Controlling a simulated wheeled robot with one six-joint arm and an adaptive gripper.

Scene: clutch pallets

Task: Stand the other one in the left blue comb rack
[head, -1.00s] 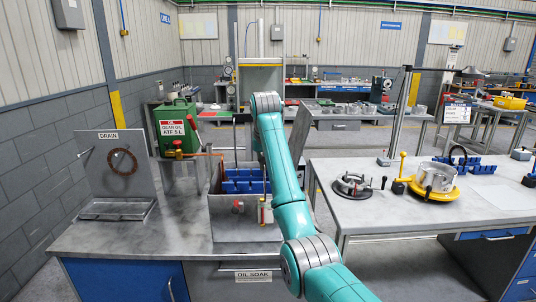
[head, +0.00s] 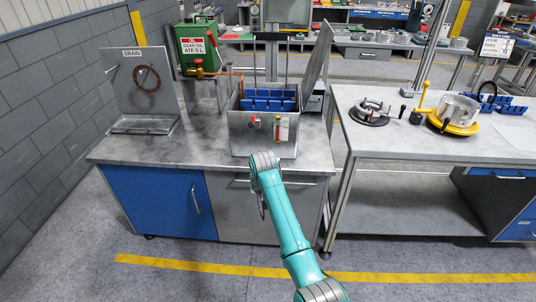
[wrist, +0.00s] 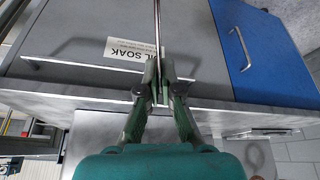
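My gripper (wrist: 160,88) is low in front of the oil soak cabinet. Its fingers are close together on a thin plate (wrist: 157,35), seen edge-on in the wrist view. The plate's face and full shape cannot be made out there. In the head view my arm hides most of the gripper, and a thin dark edge shows beside it. Blue comb racks stand on the right table: the left one (head: 487,101) has a dark ring (head: 487,89) upright in it, and another (head: 514,109) is beside it. A brown ring (head: 147,79) hangs on the drain board.
A grey tank (head: 246,140) with blue racks (head: 268,100) inside stands on the left bench, its lid (head: 319,55) raised. The right table (head: 385,143) holds a round fixture (head: 369,112) and a yellow-based metal drum (head: 455,113). Floor is clear in front.

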